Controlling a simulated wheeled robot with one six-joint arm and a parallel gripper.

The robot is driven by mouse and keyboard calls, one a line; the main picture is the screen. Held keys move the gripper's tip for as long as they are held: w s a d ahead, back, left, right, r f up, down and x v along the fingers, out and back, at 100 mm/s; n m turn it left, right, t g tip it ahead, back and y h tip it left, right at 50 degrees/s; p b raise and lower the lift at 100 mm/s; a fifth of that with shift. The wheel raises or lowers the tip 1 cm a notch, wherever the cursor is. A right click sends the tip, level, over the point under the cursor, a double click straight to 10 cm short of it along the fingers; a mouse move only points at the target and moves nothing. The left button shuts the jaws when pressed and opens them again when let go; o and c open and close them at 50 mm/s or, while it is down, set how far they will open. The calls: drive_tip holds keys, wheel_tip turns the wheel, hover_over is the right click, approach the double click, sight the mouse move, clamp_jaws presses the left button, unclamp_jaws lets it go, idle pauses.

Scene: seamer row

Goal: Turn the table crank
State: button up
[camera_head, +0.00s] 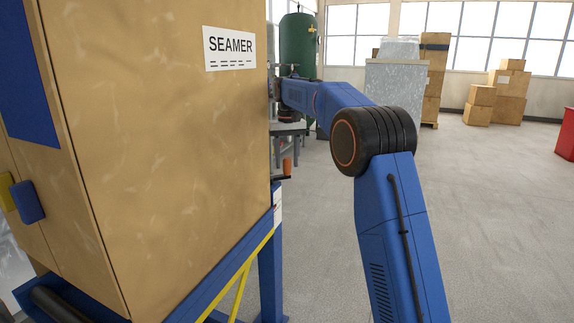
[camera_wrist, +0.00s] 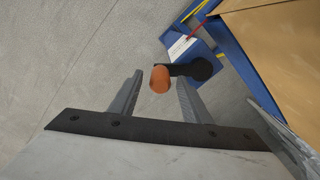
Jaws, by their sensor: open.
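The table crank shows in the wrist view as a black arm (camera_wrist: 186,69) with an orange handle (camera_wrist: 160,80) at its free end. Its round black hub lies to the right, beside the blue table frame. My gripper (camera_wrist: 158,76) is open and empty. Its two grey fingers point toward the crank, and the orange handle appears between and just beyond their tips. I cannot tell how far apart they are in depth. In the head view the orange handle (camera_head: 287,167) shows small past the cabinet's edge. My gripper is mostly hidden there behind the cabinet.
The large tan SEAMER cabinet (camera_head: 170,150) stands on a blue frame (camera_head: 270,280) close at left. A dark green tank (camera_head: 298,45) stands behind my arm. Cardboard boxes (camera_head: 495,95) are stacked at the back right. The grey floor (camera_head: 490,220) at right is clear.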

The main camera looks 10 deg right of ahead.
drive_tip(key=shift+f, duration=0.9)
clamp_jaws()
drive_tip(key=shift+w+n, duration=0.1)
drive_tip(key=shift+n, duration=0.2)
